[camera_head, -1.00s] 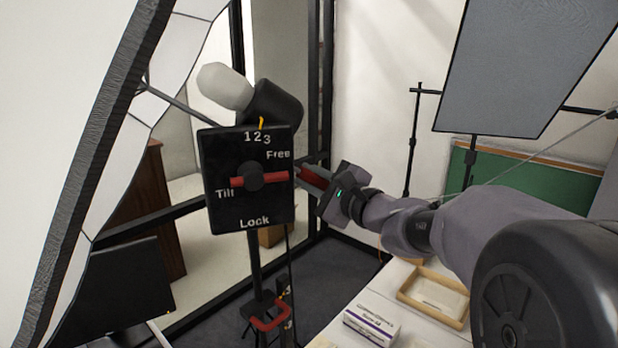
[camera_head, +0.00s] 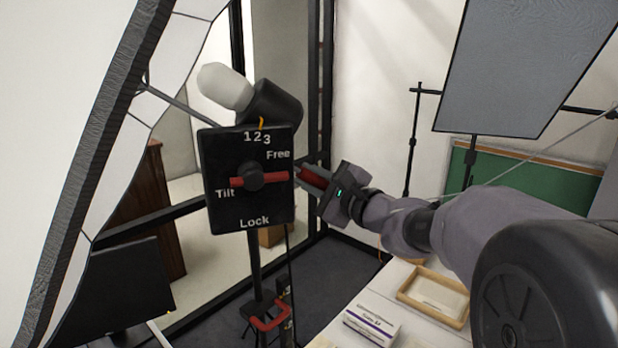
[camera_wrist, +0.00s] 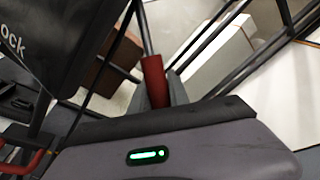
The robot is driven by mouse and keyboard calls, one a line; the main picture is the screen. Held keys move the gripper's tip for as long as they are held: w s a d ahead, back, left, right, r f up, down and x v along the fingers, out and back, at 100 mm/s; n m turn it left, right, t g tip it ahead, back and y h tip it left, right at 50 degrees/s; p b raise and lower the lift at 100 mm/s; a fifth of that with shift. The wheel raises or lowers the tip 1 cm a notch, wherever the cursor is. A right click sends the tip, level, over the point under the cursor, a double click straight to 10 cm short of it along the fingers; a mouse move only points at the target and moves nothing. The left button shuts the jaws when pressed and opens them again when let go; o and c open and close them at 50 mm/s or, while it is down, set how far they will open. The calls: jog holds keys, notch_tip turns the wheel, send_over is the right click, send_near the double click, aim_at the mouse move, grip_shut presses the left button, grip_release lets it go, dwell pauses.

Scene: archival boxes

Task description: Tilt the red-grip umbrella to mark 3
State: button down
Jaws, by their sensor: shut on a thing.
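The umbrella (camera_head: 140,102) is a large white panelled canopy with a dark rim, tilted at the left of the head view. Its black control plate (camera_head: 222,212) reads 1 2 3, Free, Tilt and Lock. A red lever (camera_head: 275,177) lies about level across the plate. A yellow pointer (camera_head: 261,123) stands by the marks, nearest the 2. My gripper (camera_head: 314,178) is shut on the red grip (camera_head: 312,173), at the plate's right edge. In the wrist view the red grip (camera_wrist: 154,80) sits between the fingers, on a grey rod.
A grey panel (camera_head: 525,65) on a stand is at the right. Below my arm, a table holds a white box (camera_head: 372,318) and a wooden tray (camera_head: 405,293). A second red handle (camera_head: 270,322) is low on the stand. Dark frame bars stand behind the plate.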

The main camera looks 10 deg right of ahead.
jog(key=f+m+b, duration=0.1)
jog(key=b, duration=0.1)
jog(key=a+f+m+b, duration=0.1)
jog(key=b, duration=0.1)
jog(key=a+f+m+t+b, duration=0.1)
jog(key=b, duration=0.1)
jog(key=shift+s+f, duration=0.1)
jog(key=shift+f, duration=0.1)
jog(key=c, duration=1.3)
grip_release()
jog(key=shift+a, duration=0.1)
jog(key=shift+o, duration=0.2)
jog(key=shift+s, duration=0.1)
jog(key=b+v, duration=0.1)
jog(key=v, duration=1.6)
jog(key=shift+d, duration=0.2)
